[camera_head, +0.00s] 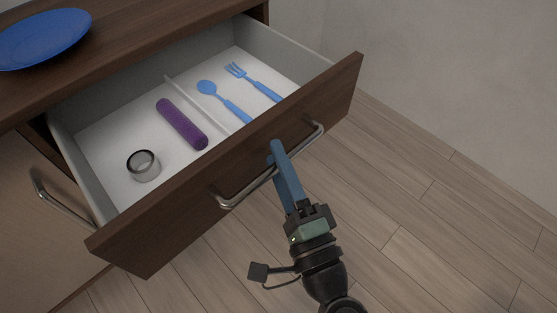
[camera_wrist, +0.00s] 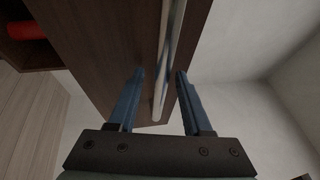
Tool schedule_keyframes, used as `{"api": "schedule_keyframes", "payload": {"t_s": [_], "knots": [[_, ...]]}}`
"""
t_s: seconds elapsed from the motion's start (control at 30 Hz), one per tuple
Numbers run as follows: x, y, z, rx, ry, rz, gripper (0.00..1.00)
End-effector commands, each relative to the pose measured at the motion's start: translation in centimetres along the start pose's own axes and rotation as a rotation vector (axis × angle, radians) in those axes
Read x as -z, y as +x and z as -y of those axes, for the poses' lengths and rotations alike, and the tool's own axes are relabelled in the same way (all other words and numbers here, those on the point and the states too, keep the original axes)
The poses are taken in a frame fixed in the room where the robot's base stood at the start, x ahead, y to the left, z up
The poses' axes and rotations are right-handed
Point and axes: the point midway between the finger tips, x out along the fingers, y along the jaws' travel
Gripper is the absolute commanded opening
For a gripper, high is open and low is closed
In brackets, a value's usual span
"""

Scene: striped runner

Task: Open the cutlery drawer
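The cutlery drawer (camera_head: 175,222) is pulled well out of the brown cabinet, and its white inside shows in the head view. A blue spoon (camera_head: 222,100) and a blue fork (camera_head: 253,82) lie right of its divider. A purple rod-shaped thing (camera_head: 181,124) and a small grey ring-like thing (camera_head: 143,166) lie left of it. The drawer's metal handle (camera_head: 248,189) is on the front. My gripper (camera_head: 276,152) is at the handle. In the wrist view my gripper (camera_wrist: 160,77) has its blue fingers apart, one on each side of the handle (camera_wrist: 162,62), with gaps showing.
A blue plate (camera_head: 45,38) sits on the cabinet top at upper left. A lower cabinet front with its own handle (camera_head: 62,205) is at left. A red thing (camera_wrist: 27,29) shows in a dark opening in the wrist view. The wooden floor (camera_head: 430,215) at right is clear.

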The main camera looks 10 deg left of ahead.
Motion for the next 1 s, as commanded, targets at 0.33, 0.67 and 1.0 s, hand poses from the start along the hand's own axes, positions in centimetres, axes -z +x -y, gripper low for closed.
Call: {"api": "schedule_keyframes", "payload": {"t_s": [0.33,0.67,1.0], "knots": [[0.1,-1.4,0.0,0.0,0.001,-0.002,0.5],[0.1,-8.5,0.0,-0.002,0.002,-0.006,0.5],[0.0,-12.8,0.0,0.0,0.0,-0.001,0.5]]}}
